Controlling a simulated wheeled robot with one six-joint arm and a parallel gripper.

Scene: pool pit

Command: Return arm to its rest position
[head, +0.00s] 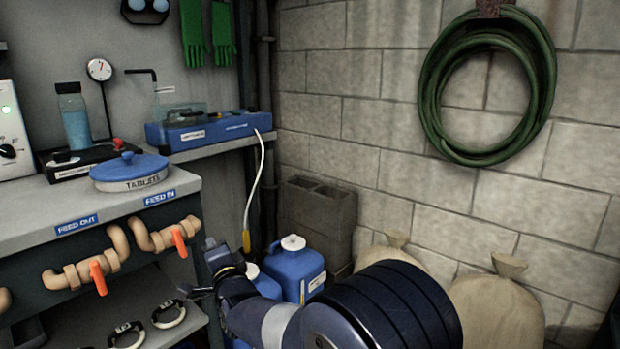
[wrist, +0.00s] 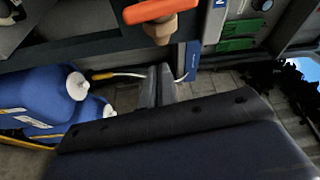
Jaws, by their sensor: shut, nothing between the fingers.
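My arm reaches in from the lower right of the head view. My gripper (head: 214,250) is in front of the bench's right end, near the pipe with the orange valve handle (head: 179,243). In the wrist view my gripper (wrist: 159,80) shows its two fingers close together, with nothing between them. The orange handle also shows at the top of the wrist view (wrist: 150,11). Blue jugs with white caps (head: 296,270) stand beyond the arm, partly hidden by it. They show at the left in the wrist view (wrist: 35,95).
The bench (head: 30,215) carries a blue-lidded tub (head: 130,168) and a bottle (head: 74,118). A white cable with a yellow end (head: 247,225) hangs near the gripper. Concrete blocks (head: 315,215) and sacks (head: 500,300) stand by the wall. A green hose (head: 425,90) hangs above.

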